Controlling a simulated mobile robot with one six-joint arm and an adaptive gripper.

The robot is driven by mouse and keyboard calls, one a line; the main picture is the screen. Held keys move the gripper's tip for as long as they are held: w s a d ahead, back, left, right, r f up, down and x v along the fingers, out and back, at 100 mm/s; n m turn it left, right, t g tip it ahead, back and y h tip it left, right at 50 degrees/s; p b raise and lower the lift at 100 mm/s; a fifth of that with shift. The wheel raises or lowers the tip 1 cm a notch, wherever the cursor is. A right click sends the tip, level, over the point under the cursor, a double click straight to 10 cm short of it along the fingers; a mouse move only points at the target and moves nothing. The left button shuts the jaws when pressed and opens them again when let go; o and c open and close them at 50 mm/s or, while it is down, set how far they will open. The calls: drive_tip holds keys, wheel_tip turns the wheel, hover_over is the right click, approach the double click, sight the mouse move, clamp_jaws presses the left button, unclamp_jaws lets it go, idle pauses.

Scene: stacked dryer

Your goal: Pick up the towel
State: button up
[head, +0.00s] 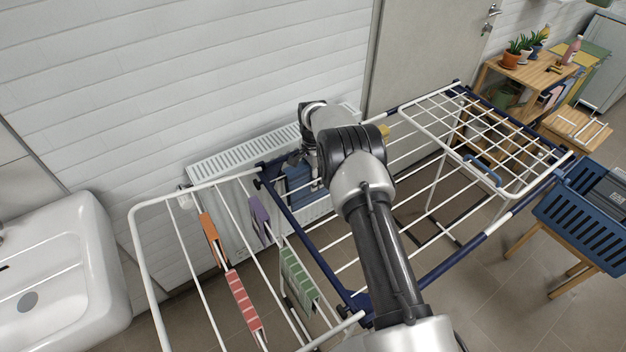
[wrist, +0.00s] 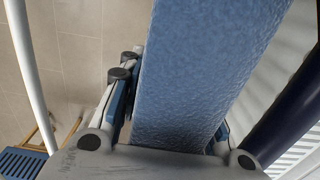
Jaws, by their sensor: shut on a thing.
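The towel (head: 298,186) is blue and hangs on the drying rack (head: 292,222), near the radiator. In the wrist view the blue towel (wrist: 200,60) fills the middle as a broad, textured band between my two fingers. My gripper (head: 303,158) is at the top of the towel in the head view, partly hidden by my own arm. In the wrist view my gripper (wrist: 168,128) is shut on the towel, with a finger on each side.
Orange (head: 210,238), red (head: 243,305), purple (head: 260,220) and green (head: 297,278) cloths hang on the rack's left wing. A white radiator (head: 225,165) stands behind. A sink (head: 75,270) is at left, a blue crate (head: 580,225) at right.

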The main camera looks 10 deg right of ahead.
clamp_jaws()
drive_tip(key=shift+r, duration=0.15)
wheel_tip(320, 180, up, 28)
drive_tip(key=p, duration=0.7)
